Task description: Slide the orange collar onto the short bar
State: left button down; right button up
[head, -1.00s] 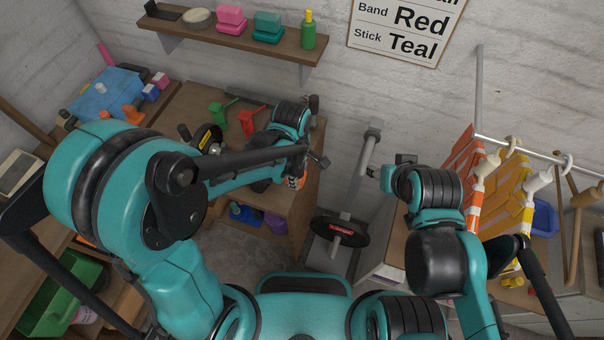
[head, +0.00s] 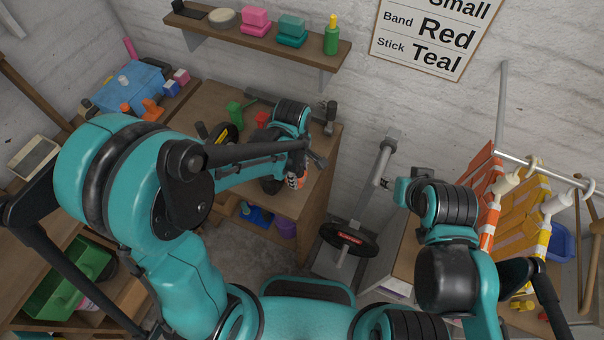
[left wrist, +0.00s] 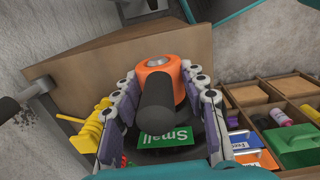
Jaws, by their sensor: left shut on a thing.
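My left gripper (head: 297,174) is shut on the orange collar (left wrist: 161,68), near the right end of the wooden bench. In the left wrist view, the left gripper (left wrist: 165,108) has a finger on each side of the collar, and a dark cylinder points from it toward the camera. A grey bar with a black, red-labelled plate (head: 348,238) stands right of the bench. I cannot tell which bar is the short one. My right gripper (head: 388,184) is near that stand's post; its fingers are unclear.
The wooden bench (head: 318,190) holds a yellow-labelled black plate (head: 226,134) and a blue box (head: 130,85). A wall shelf (head: 262,44) hangs above. Striped barriers (head: 510,215) hang at right. Grey floor shows between the bench and my body.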

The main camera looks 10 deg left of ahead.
pick_arm(q)
jog(key=shift+w+a, duration=0.1)
jog(key=shift+a, duration=0.2)
jog(key=c, duration=0.8)
grip_release()
jog(key=shift+r, duration=0.1)
jog(key=r, duration=1.1)
jog(key=shift+a+r, duration=0.25)
jog(key=shift+r, duration=0.15)
